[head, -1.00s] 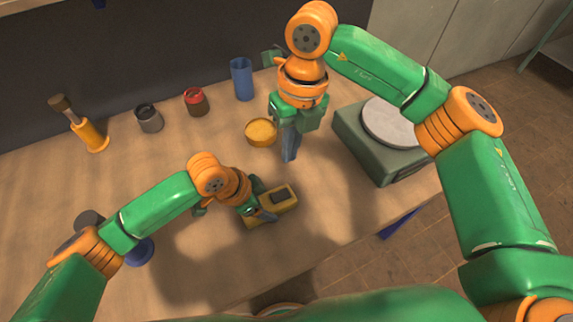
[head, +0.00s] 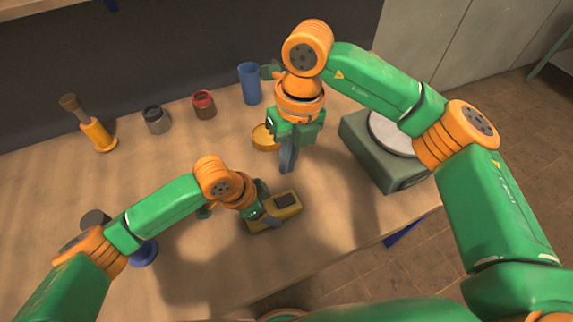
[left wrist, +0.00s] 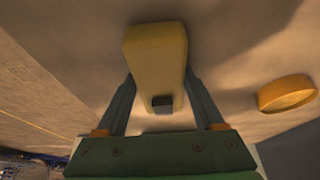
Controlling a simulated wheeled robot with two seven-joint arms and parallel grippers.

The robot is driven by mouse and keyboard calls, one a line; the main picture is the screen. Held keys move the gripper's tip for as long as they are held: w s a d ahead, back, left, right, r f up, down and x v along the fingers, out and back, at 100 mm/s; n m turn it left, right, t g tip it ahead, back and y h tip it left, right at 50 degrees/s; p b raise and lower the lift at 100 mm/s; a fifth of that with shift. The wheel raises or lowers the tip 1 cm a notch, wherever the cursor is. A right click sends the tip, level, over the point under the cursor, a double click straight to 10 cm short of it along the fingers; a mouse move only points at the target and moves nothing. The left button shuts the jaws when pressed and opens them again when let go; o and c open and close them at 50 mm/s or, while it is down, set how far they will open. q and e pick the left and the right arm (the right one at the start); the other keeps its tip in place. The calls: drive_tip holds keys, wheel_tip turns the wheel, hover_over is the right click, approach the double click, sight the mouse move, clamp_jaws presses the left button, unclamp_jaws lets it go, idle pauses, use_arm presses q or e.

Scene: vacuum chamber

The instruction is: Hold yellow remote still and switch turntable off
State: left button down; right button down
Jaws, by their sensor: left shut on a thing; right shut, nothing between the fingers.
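The yellow remote (head: 285,203) with a dark panel on top lies on the table in front of me. My left gripper (head: 268,212) is shut on the remote. In the left wrist view the two fingers flank the yellow remote (left wrist: 156,62). The turntable, a green-grey box (head: 372,158) with a pale round platter (head: 392,132), stands at the right end of the table, partly hidden by my right arm. My right gripper (head: 288,160) is shut and empty, pointing down between the yellow dish and the turntable, above the remote in the picture.
A yellow dish (head: 263,140) sits just left of my right gripper. A blue cup (head: 249,84), a red jar (head: 203,105), a grey jar (head: 156,119) and an orange tool with a wooden top (head: 97,133) stand along the back.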

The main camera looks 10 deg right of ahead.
sight(281, 202)
drive_tip(key=f, duration=0.3)
drive_tip(key=a+f, duration=0.1)
drive_tip(key=f, duration=0.7)
drive_tip(key=shift+s+a+f, duration=0.15)
drive_tip(key=shift+s+f, duration=0.05)
drive_tip(key=shift+s+a+f, duration=0.1)
drive_tip(key=shift+f, duration=0.15)
